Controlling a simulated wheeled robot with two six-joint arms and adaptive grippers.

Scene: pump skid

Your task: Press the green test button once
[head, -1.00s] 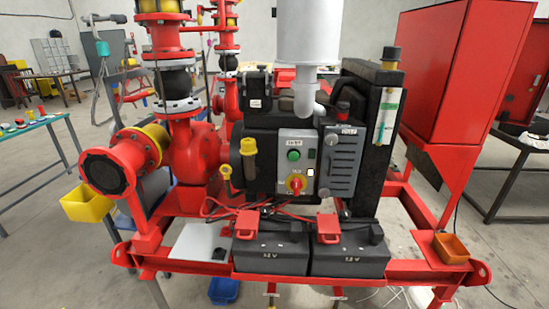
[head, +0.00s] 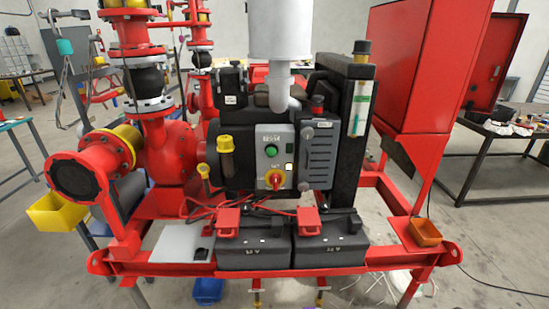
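The green test button (head: 271,150) is round and sits near the top of a light grey control box (head: 285,172) on the front of the black engine. A small label is above it, too small to read surely. Below it on the same box is a red and yellow rotary switch (head: 274,180). A small dark indicator or switch is right of the button. Nothing covers the button in this view. Neither of my grippers shows in the head view.
Two black batteries (head: 331,246) with red terminal covers stand on the red skid frame (head: 190,269) below the box. A yellow bin (head: 56,212) hangs at left, an orange bin (head: 425,231) sits at right. A red cabinet (head: 415,65) stands right of the engine.

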